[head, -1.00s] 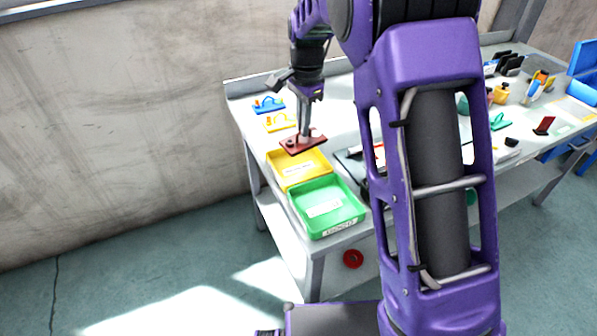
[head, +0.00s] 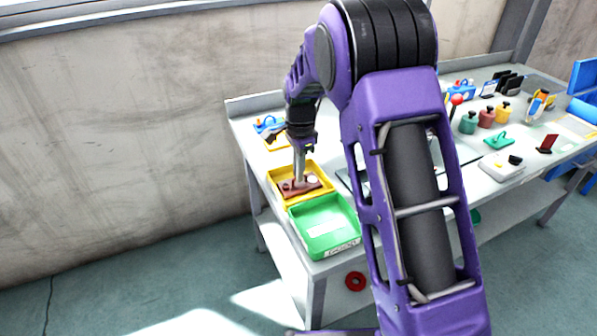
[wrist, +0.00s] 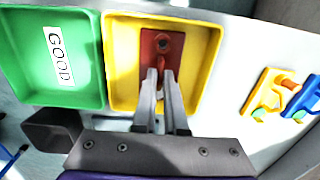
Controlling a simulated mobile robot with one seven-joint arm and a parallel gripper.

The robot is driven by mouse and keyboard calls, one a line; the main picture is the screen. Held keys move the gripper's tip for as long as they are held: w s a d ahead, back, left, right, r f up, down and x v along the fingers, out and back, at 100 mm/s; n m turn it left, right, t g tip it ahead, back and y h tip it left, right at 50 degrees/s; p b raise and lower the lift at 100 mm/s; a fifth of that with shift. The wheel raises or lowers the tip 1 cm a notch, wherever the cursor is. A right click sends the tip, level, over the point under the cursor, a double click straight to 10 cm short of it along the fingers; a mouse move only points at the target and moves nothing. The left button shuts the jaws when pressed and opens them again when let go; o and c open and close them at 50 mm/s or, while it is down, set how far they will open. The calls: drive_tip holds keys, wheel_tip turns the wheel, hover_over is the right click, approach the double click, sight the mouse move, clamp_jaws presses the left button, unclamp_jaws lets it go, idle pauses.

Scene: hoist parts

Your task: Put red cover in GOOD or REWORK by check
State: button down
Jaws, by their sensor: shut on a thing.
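The red cover (head: 311,183) is a flat dark red plate; it also shows in the wrist view (wrist: 161,42) with a dark round spot on it. My gripper (head: 299,180) is shut on the red cover, and the fingers hide part of it. The cover is over or inside the yellow tray (head: 322,168); I cannot tell whether it touches the tray's floor. The yellow tray's label is hidden. The green tray (head: 349,236), labelled GOOD, stands right beside the yellow one and is empty. It also shows in the wrist view (wrist: 88,83).
A yellow part (wrist: 262,93) and a blue part (wrist: 303,97) lie on the table beyond the yellow tray. Several weights, a white device (head: 502,168) and other parts stand on the right of the table. A red ring (head: 355,281) shows below the table top.

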sight(300, 185)
drive_tip(key=c, duration=1)
unclamp_jaws()
drive_tip(key=shift+o, duration=0.2)
wheel_tip(300, 185, up, 12)
drive_tip(key=p, duration=0.2)
drive_tip(key=shift+s+d, duration=0.2)
drive_tip(key=shift+r, duration=0.1)
